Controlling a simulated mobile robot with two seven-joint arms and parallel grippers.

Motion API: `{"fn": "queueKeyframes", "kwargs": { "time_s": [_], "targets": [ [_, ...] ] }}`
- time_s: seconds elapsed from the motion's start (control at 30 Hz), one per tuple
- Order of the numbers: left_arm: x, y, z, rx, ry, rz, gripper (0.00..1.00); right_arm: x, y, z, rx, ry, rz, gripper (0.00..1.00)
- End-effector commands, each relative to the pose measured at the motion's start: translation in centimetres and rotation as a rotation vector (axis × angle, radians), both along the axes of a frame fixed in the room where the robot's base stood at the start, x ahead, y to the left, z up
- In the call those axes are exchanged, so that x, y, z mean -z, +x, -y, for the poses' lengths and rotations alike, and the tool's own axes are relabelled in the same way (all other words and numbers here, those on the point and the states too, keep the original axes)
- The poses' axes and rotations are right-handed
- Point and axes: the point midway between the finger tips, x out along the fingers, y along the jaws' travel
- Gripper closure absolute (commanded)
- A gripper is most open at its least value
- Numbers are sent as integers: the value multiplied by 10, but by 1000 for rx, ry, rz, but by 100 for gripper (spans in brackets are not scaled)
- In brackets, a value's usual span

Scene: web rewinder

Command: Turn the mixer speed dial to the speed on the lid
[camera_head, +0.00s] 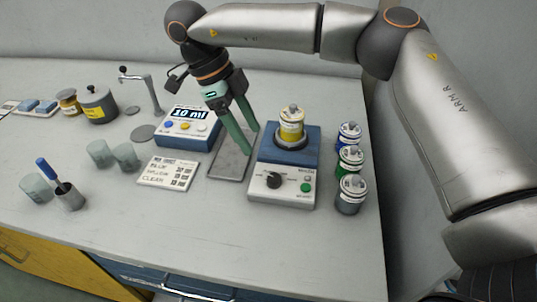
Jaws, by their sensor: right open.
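The mixer (286,165) stands right of the counter's middle, with a blue top and a pale front panel. A black speed dial (273,181) is on the left of the panel, with a green button (306,188) to its right. A jar with a yellow band (291,126) and a pale lid (292,110) stands upright on the mixer. Any speed mark on the lid is too small to read. My right gripper (253,142) is open, its green fingers pointing down left of the jar, above and behind the dial. It appears empty. My left gripper is not in view.
Three jars (350,160) stand right of the mixer. A grey mat (230,160) and a dispenser reading 10 ml (188,128) are to its left. A printed card (168,173) and glass cups (125,157) lie further left. The counter in front of the mixer is clear.

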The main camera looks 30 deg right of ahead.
Motion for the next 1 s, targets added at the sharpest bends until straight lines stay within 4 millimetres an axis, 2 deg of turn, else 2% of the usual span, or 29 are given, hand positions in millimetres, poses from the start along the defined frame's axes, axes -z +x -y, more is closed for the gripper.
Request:
{"fn": "queueKeyframes", "kwargs": {
  "time_s": [0.13,0.23,0.5,0.7,0.83,1.0],
  "targets": [
    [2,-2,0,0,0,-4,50,6,-1,3,1,-3,0,29],
    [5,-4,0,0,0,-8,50,18,-5,7,2,-3,-1,29],
    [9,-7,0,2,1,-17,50,69,-18,24,1,-2,-2,29],
    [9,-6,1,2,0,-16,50,100,-26,33,2,-2,-1,29],
    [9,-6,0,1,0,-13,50,111,-28,37,3,-1,1,29],
    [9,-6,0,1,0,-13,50,115,-29,39,3,-1,1,29]
  ]
}}
